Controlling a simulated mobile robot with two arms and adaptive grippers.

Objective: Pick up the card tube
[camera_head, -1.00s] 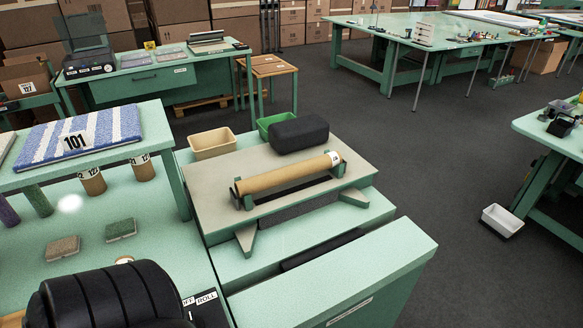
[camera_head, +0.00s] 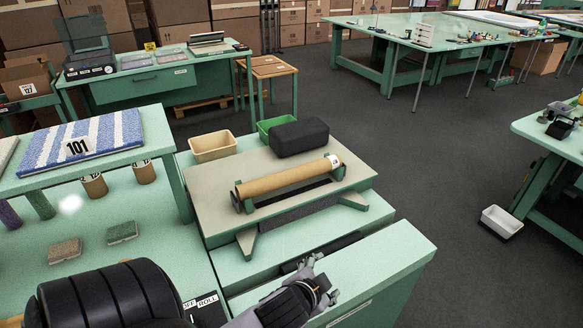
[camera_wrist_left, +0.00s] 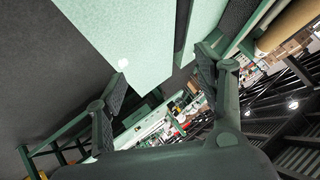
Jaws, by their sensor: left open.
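The card tube (camera_head: 285,179) is a long brown cylinder with a white label near its right end. It lies level in green cradles on a raised grey-topped stand (camera_head: 205,203). In the left wrist view, a tan cylinder that looks like the tube (camera_wrist_left: 287,24) shows at the top right edge. My left gripper (camera_head: 317,277) is low in the head view, in front of the stand and apart from the tube. In the left wrist view its two fingers (camera_wrist_left: 160,78) are spread, with nothing between them. My right gripper is not in view.
A black rounded block (camera_head: 299,137), a green bin (camera_head: 266,127) and a tan bin (camera_head: 212,145) sit behind the tube. A green ledge (camera_head: 385,262) runs in front of the stand. A shelf with a striped mat (camera_head: 80,144) stands at left.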

